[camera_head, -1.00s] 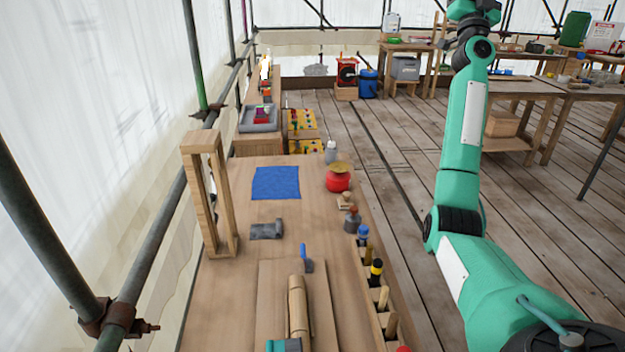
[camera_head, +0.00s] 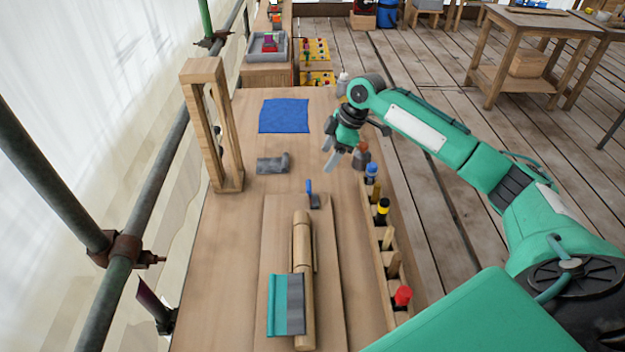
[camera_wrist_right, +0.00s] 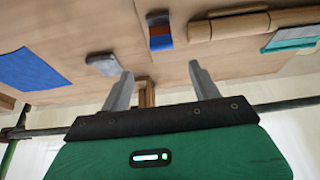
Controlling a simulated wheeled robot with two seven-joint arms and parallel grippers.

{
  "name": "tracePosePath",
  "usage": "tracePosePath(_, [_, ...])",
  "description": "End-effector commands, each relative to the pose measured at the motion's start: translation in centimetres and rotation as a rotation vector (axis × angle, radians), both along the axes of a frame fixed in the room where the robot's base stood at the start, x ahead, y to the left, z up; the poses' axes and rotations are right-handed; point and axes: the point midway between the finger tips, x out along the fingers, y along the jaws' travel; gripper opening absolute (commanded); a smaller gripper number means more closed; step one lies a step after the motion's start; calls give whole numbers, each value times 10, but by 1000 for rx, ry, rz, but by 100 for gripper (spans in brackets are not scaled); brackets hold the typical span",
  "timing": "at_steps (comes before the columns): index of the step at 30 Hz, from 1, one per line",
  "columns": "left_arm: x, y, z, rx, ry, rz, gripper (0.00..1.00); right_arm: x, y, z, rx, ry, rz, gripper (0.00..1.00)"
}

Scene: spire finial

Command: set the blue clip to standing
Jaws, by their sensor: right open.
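A small piece with a blue part and a grey part (camera_head: 311,194), which looks like the blue clip, is at the far end of the wooden board (camera_head: 272,225). In the right wrist view it shows as a blue block (camera_wrist_right: 160,31) with a reddish band. I cannot tell whether it lies or stands. My right gripper (camera_head: 330,155) is open and empty above the bench, beyond the clip and slightly right of it. In the right wrist view its two fingers (camera_wrist_right: 160,86) are spread, with the clip past them. My left gripper is not in view.
A wooden spindle (camera_head: 301,235) with a teal and grey cloth (camera_head: 287,305) lies on the board. A grey tool (camera_head: 272,164), a blue mat (camera_head: 284,116) and a tall wooden frame (camera_head: 233,180) are on the bench. A tool rack (camera_head: 392,265) lines the right edge.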

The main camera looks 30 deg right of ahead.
Motion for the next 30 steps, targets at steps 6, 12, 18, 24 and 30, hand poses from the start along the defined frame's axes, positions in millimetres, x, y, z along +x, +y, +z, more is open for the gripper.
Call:
tracePosePath(6, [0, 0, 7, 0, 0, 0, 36, 1, 9, -23, -3, 13, 3, 63])
tracePosePath(12, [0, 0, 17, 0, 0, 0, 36, 9, 24, -61, -2, 12, 2, 63])
tracePosePath(18, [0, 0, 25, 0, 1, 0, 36, 16, 38, -98, -2, 10, 1, 63])
tracePosePath(24, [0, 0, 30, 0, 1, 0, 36, 20, 45, -121, -3, 8, 2, 63])
tracePosePath(30, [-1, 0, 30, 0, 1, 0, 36, 21, 48, -128, -3, 6, 3, 63])
